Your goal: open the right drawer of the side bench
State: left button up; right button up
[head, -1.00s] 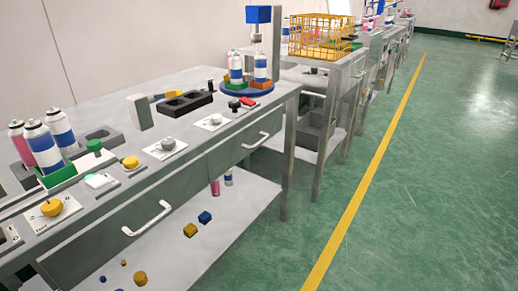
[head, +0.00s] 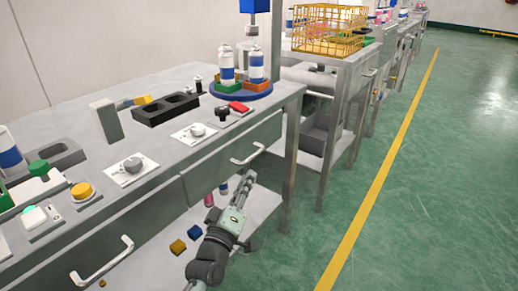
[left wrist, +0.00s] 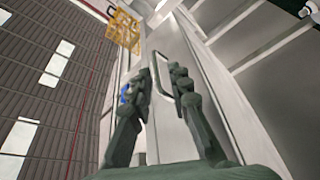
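The near bench has a right drawer (head: 215,170) with a pale bar handle (head: 248,155); the drawer looks shut. My left gripper (head: 246,180) is in front of the bench, a little below that handle in the head view, and looks apart from it. In the left wrist view, my left gripper (left wrist: 160,78) has its two dark fingers spread, with the handle (left wrist: 157,62) showing between and beyond the fingertips. The left drawer's handle (head: 103,262) is at the lower left. My right gripper is not in view.
A lower shelf (head: 262,205) holds small blocks. A yellow wire basket (head: 325,30) stands on the bench beyond. The green floor at right is clear.

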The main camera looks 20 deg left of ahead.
aim_at(254, 154)
pick_arm(q)
jog(key=shift+n+t+y, duration=0.3)
jog(key=shift+n, duration=0.1)
jog(key=x, duration=0.3)
jog(key=r+x, duration=0.1)
jog(key=x, duration=0.4)
jog(key=shift+w+a+r, duration=0.15)
jog(key=shift+a+r, duration=0.05)
jog(key=shift+a, duration=0.05)
jog(key=shift+c, duration=0.6)
grip_shut()
